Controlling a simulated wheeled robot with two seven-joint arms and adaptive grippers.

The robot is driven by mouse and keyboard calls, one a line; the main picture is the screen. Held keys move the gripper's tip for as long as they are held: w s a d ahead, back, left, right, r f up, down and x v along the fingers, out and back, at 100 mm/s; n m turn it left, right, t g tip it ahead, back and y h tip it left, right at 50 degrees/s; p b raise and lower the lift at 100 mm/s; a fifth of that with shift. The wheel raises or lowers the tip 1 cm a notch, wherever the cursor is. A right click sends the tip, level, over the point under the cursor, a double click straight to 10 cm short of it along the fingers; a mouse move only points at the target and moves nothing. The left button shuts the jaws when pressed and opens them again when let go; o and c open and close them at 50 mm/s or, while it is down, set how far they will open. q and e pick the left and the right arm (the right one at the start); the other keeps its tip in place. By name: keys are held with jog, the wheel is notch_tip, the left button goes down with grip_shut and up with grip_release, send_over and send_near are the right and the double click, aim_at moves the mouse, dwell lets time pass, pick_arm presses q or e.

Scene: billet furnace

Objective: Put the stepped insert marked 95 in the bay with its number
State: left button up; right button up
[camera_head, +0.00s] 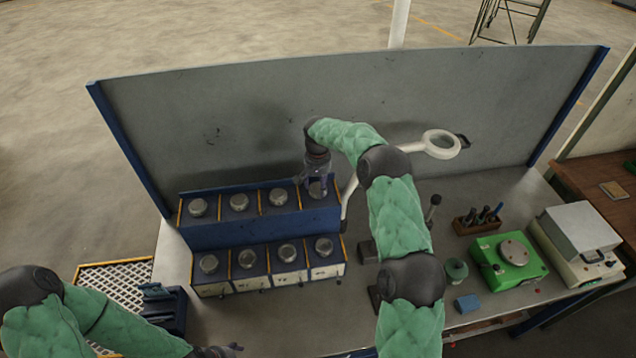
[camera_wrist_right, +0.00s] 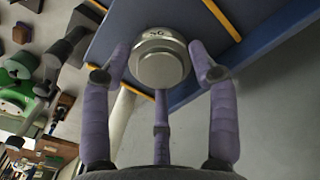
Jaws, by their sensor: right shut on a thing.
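The stepped insert (camera_wrist_right: 160,65) is a round silver metal piece with a smaller step. Dark characters show on its rim in the right wrist view, but I cannot read them surely. My right gripper (camera_head: 317,187) is shut on it, with its purple fingers (camera_wrist_right: 162,75) around its sides. The gripper points down at the right end of the rack's upper row (camera_head: 255,233). I cannot tell whether the insert touches the bay floor. My left gripper (camera_head: 218,351) is low at the bottom edge of the head view, partly cut off.
Several other silver inserts sit in the upper bays (camera_head: 239,203) and the lower row (camera_head: 247,259). A grey panel (camera_head: 230,120) stands behind the rack. A magnifier lamp (camera_head: 441,144), a green device (camera_head: 508,261) and a blue block (camera_head: 467,304) are to the right.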

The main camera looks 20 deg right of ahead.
aim_at(318, 186)
jog(key=shift+w+d+f, duration=0.1)
jog(key=shift+f, duration=0.2)
jog(key=o, duration=1.7)
jog(key=shift+r, duration=0.3)
jog(key=shift+r+b, duration=1.4)
jog(key=shift+r, duration=4.45)
